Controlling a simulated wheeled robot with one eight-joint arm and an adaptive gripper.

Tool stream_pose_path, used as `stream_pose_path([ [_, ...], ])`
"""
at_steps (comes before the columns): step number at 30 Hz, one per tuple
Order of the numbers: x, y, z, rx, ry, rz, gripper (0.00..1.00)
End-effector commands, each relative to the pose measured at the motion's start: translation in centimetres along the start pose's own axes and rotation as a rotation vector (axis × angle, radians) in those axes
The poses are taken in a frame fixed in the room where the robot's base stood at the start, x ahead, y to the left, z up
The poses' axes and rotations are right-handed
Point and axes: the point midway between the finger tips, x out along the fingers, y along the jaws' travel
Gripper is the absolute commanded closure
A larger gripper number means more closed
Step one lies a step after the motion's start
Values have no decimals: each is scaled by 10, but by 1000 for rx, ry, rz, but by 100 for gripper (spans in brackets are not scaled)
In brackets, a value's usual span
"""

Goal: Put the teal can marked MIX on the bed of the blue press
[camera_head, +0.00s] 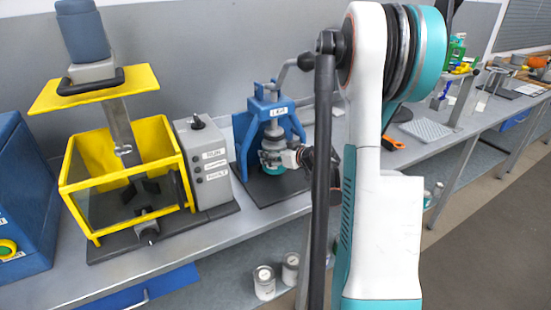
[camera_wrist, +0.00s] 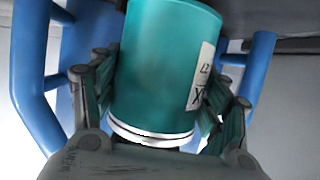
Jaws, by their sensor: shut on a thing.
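The blue press (camera_head: 243,140) stands on the bench left of my arm, on a dark base plate (camera_head: 272,188). My gripper (camera_head: 283,158) reaches into the press from the right. It is shut on the teal can (camera_wrist: 160,65), with a finger on each side of it. The can has a white rim and a pale label (camera_wrist: 200,80) partly showing an X. In the head view the teal can (camera_head: 268,162) sits inside the press frame, below the press head, partly hidden. Blue frame bars flank it in the wrist view. I cannot tell whether the can touches the bed.
A yellow-framed mixer (camera_head: 115,170) with a grey control box (camera_head: 205,165) stands left of the press. A blue machine (camera_head: 25,200) is at far left. Cans (camera_head: 264,283) stand on the lower shelf. An orange-handled tool (camera_head: 393,142) lies to the right.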

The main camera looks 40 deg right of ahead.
Motion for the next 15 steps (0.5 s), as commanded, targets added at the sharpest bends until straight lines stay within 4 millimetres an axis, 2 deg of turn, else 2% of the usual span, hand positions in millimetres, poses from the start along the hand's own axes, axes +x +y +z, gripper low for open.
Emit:
stream_pose_path([
  [4,4,0,13,1,1,1,69],
  [15,5,0,14,0,1,1,69],
])
